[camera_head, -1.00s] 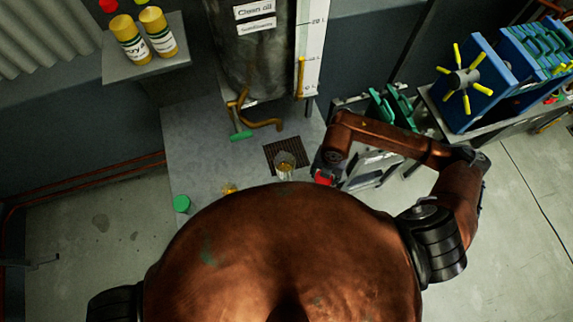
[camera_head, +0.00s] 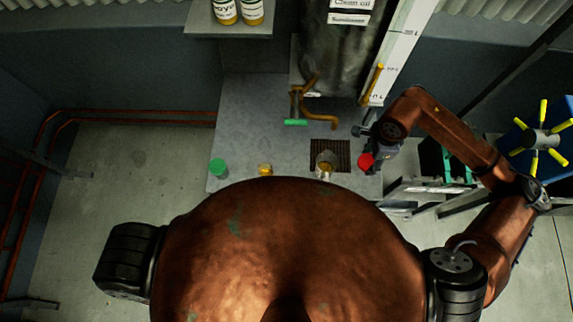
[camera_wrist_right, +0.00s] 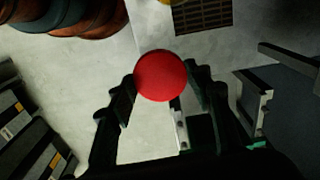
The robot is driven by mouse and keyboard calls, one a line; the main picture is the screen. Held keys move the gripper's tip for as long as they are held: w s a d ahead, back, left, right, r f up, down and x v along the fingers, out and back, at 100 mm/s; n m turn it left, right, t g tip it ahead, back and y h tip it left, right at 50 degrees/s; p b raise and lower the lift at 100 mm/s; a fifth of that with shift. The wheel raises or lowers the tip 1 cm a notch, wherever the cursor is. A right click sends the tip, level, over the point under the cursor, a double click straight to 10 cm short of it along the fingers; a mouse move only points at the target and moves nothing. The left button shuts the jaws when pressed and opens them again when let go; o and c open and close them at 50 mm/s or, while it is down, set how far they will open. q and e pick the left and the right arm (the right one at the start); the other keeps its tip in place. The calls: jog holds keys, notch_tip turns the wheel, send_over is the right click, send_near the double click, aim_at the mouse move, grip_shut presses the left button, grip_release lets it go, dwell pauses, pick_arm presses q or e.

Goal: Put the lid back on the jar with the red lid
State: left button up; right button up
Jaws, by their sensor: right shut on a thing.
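The red lid (camera_head: 366,161) is held by my right gripper (camera_head: 375,155), to the right of the drain grate. In the right wrist view the red lid (camera_wrist_right: 161,76) sits between the two fingers of my right gripper (camera_wrist_right: 160,84). An open glass jar (camera_head: 326,164) with yellowish contents stands on the dark grate (camera_head: 345,148), left of the lid and apart from it. Its mouth has no lid on it. My left gripper is not in view.
A green-lidded jar (camera_head: 218,168) stands at the counter's left, and a small yellow object (camera_head: 265,169) stands near its front edge. An oil tank (camera_head: 340,55) with a brass spout (camera_head: 325,116) and green-handled tap (camera_head: 296,122) rises behind the jar.

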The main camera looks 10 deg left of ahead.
jog(key=r+n, duration=0.1)
jog(key=n, duration=0.3)
jog(key=w+r+n, duration=0.1)
jog(key=r+n, duration=0.1)
jog(key=n, duration=0.3)
jog(key=w+r+n, duration=0.1)
jog(key=r+n, duration=0.1)
jog(key=n, duration=0.2)
jog(key=shift+w+a+r+b, duration=0.15)
jog(key=shift+w+r+b, duration=0.05)
jog(key=shift+w+b, duration=0.1)
jog(key=n, duration=0.1)
jog(key=r+n, duration=0.1)
jog(key=n, duration=0.1)
jog(key=shift+w+r, duration=0.1)
jog(key=shift+w, duration=0.05)
